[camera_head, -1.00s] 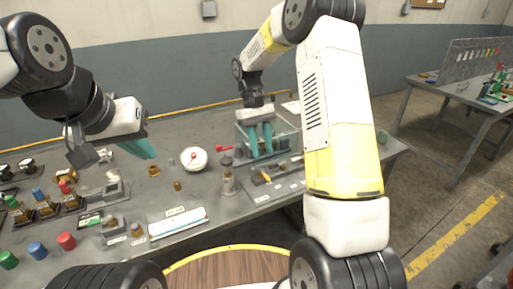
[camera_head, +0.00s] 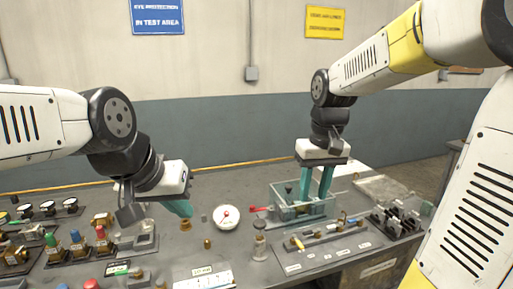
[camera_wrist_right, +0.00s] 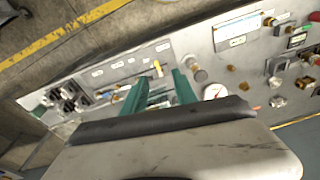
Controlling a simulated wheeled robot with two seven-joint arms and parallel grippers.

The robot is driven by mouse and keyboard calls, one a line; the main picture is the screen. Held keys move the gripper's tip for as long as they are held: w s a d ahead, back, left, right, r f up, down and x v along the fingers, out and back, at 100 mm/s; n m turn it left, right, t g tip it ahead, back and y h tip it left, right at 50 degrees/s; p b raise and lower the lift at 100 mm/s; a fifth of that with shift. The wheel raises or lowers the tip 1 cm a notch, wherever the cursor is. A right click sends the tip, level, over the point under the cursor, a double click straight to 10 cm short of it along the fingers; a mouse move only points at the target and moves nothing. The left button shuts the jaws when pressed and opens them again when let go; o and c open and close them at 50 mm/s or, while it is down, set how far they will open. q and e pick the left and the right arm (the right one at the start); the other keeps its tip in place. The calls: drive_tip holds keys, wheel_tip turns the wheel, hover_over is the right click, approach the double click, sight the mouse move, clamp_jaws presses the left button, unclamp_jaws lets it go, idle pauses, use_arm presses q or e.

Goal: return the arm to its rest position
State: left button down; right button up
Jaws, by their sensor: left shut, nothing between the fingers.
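My left gripper (camera_head: 178,208) hangs at the left of the head view, its teal fingers shut and empty, above the bench near a small brass part. My right gripper (camera_head: 315,182) points down over the open grey-green box (camera_head: 284,213) at the bench's right half. Its two teal fingers stand apart with nothing seen between them. In the right wrist view the right gripper (camera_wrist_right: 160,90) is open above the bench. Whether its tips are inside the box or above it, I cannot tell.
The bench (camera_head: 215,262) holds a round white gauge (camera_head: 227,217), a tool tray (camera_head: 325,238), black clamps (camera_head: 396,220) and several coloured fittings at left. A red-handled lever (camera_head: 258,209) sits beside the box. Free air lies above the bench, before the wall.

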drive_tip(key=s+r+m+t+y, duration=0.1)
drive_tip(key=s+t, duration=0.4)
drive_tip(key=s, duration=0.6)
drive_tip(key=shift+r+m+y, duration=0.3)
drive_tip(key=shift+r, duration=0.5)
drive_tip(key=shift+o, duration=0.5)
drive_tip(key=shift+s+d, duration=0.1)
